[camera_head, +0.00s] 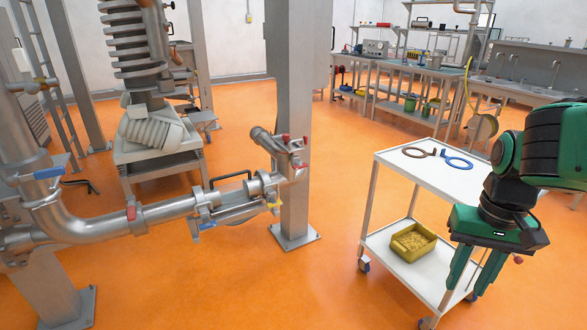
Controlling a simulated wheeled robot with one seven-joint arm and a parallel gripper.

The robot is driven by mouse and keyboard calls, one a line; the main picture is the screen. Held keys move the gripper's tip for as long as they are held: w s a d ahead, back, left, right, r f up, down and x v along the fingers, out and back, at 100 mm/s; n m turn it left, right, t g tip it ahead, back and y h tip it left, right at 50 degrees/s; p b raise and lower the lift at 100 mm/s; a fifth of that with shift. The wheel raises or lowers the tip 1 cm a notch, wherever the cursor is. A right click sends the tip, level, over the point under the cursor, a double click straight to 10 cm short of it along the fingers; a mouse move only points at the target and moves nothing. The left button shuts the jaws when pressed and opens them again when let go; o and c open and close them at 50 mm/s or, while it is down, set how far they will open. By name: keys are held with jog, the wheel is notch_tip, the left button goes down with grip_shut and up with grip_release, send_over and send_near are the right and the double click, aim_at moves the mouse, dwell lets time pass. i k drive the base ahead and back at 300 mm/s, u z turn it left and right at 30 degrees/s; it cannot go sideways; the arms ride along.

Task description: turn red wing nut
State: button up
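Several red parts sit on the metal pipework. One red piece (131,211) is on a clamp around the horizontal pipe (165,211). Another red piece (298,165) is at the pipe's right end, by the grey post, and a smaller red one (286,138) is just above it. They are too small to tell which is the red wing nut. My green gripper (464,287) is at the right, pointing down in front of the white cart. Its two fingers are apart with nothing visible between them. It is well to the right of the pipes and touches none of the red parts.
A white cart (400,182) stands between the post (295,210) and my arm. Blue (206,221) and yellow (274,205) parts sit on the pipe. Orange floor in front is clear.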

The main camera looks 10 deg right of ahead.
aim_at(298, 165)
jog(key=i, duration=0.85)
jog(key=z, duration=0.05)
